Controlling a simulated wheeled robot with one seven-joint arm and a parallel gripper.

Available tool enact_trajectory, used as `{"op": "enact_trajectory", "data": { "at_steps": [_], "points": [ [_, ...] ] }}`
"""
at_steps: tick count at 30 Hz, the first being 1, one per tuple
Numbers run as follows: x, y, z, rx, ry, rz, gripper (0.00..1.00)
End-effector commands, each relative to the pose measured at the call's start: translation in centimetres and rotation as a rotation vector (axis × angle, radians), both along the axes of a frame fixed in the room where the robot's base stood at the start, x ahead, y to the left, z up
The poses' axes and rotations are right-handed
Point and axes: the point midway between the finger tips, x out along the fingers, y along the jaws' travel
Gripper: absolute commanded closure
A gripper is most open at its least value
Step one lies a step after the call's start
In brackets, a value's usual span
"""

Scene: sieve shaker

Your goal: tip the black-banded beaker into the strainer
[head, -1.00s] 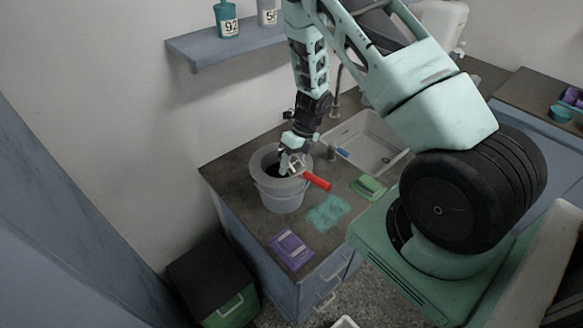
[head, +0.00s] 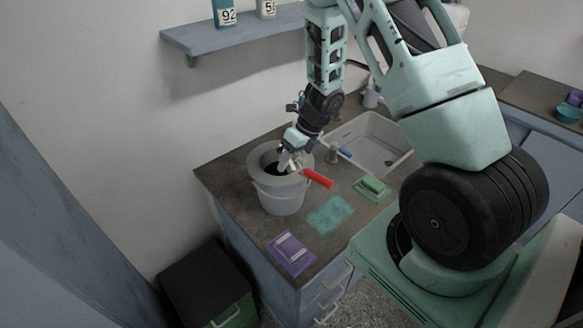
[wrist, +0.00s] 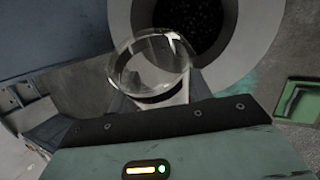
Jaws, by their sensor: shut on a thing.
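My gripper (wrist: 160,98) is shut on the clear glass beaker (wrist: 150,66), which has a dark band near the jaws. In the wrist view the beaker's round mouth overlaps the edge of a wide grey rim with a dark, speckled opening. The strainer shows by its red handle (head: 318,179), which sticks out to the right from the top of the grey bucket (head: 282,200). In the head view my gripper (head: 288,160) is just above the bucket's opening and hides part of it. I cannot tell what the beaker holds.
A purple box (head: 290,253), a teal patch (head: 330,214) and a green sponge-like block (head: 373,188) lie on the counter. A sink (head: 375,140) is behind. A shelf with labelled bottles (head: 225,13) hangs on the wall. A dark-lidded green bin (head: 208,285) stands on the floor.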

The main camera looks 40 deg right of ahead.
Motion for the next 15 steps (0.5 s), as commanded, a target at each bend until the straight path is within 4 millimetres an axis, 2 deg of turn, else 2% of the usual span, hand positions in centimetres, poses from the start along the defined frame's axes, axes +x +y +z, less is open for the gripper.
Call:
{"op": "enact_trajectory", "data": {
  "at_steps": [1,15],
  "points": [
    [0.01,-0.05,-0.55,-0.001,-0.015,-0.001,0.78],
    [0.13,-0.06,-0.74,-0.008,-0.131,-0.002,0.78]
  ]
}}
